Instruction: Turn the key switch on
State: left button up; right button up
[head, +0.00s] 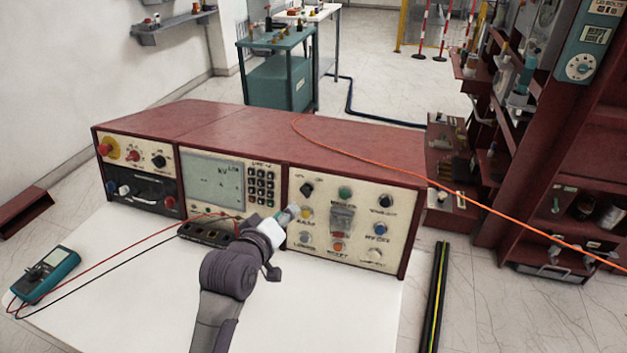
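The red instrument console (235,128) stands on a white tabletop, with three cream front panels. A black knob with a raised grip (306,190) sits at the upper left of the right panel and looks like the key switch. Its labels are too small to read, so I cannot be sure. My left gripper (290,213) is in front of that panel's left edge, just below and left of this knob. Its tips look close together, but their opening and any contact with the panel are unclear. My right gripper is out of view.
A teal multimeter (48,272) lies at the left of the white tabletop (110,285), its red and black leads running to the console. An orange cable (480,208) crosses from the console's top to the right. Red shelving (560,190) stands at the right.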

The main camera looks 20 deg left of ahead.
aim_at(304, 194)
pick_arm(q)
jog(key=x, duration=0.5)
jog(key=shift+w+r+p, duration=0.1)
jog(key=shift+w+p, duration=0.2)
jog(key=shift+w, duration=0.05)
jog(key=x, duration=0.5)
jog(key=shift+w, duration=0.4)
jog(key=shift+w+f, duration=0.2)
jog(key=shift+w, duration=0.1)
jog(key=shift+w+d+f, duration=0.1)
jog(key=shift+w, duration=0.15)
jog(key=shift+s, duration=0.1)
jog(key=shift+c, duration=0.8)
grip_shut()
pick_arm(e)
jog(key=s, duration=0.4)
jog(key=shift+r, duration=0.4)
